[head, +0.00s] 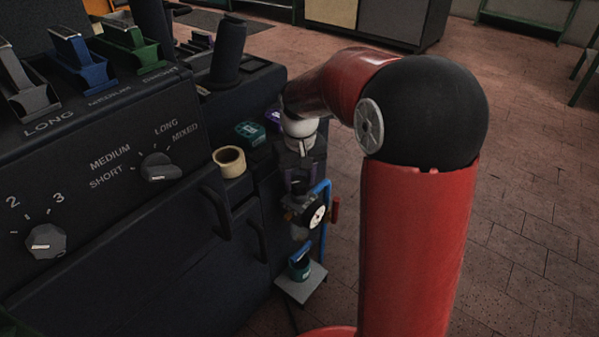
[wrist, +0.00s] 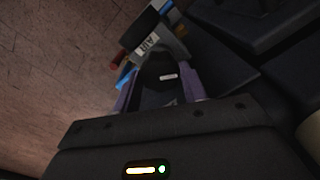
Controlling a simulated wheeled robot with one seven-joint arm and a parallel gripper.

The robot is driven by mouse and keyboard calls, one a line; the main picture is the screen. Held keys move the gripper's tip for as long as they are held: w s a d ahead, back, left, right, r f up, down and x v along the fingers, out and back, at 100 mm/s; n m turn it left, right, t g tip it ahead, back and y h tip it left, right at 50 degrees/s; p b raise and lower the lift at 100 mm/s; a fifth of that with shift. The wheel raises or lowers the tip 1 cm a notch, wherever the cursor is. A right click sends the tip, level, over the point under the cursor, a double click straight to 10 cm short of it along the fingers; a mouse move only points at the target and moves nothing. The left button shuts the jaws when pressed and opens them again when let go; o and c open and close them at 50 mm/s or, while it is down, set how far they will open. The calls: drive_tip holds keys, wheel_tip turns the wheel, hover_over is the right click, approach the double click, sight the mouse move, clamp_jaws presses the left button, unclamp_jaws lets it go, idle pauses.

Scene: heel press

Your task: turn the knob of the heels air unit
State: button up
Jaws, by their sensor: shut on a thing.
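The air unit shows in the head view on the side of the black machine, with a round white-faced gauge (head: 316,214), a blue pipe and a red handle (head: 335,209). My gripper (head: 299,182) comes down onto its top from above. In the wrist view, my gripper (wrist: 160,88) has its two purple fingers on either side of the black knob (wrist: 160,70), which bears a small pale tag. The jaws are shut on this knob. A grey part marked AIR (wrist: 148,44) lies just beyond it. The knob is mostly hidden by the gripper in the head view.
The black machine (head: 110,260) fills the left, with selector dials (head: 159,167) and several coloured levers. A tape roll (head: 229,161) and a green box (head: 250,133) sit on its ledge. A teal-and-blue item stands on a low plate (head: 302,288). Brick floor (head: 530,220) is open to the right.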

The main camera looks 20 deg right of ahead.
sight(300, 182)
drive_tip(key=shift+r+n+p, duration=0.1)
drive_tip(key=shift+n+p, duration=0.4)
drive_tip(key=shift+n, duration=1.1)
drive_tip(key=o, duration=0.7)
wheel_tip(300, 182, up, 8)
drive_tip(key=shift+f+p, duration=0.15)
drive_tip(key=shift+p, duration=0.4)
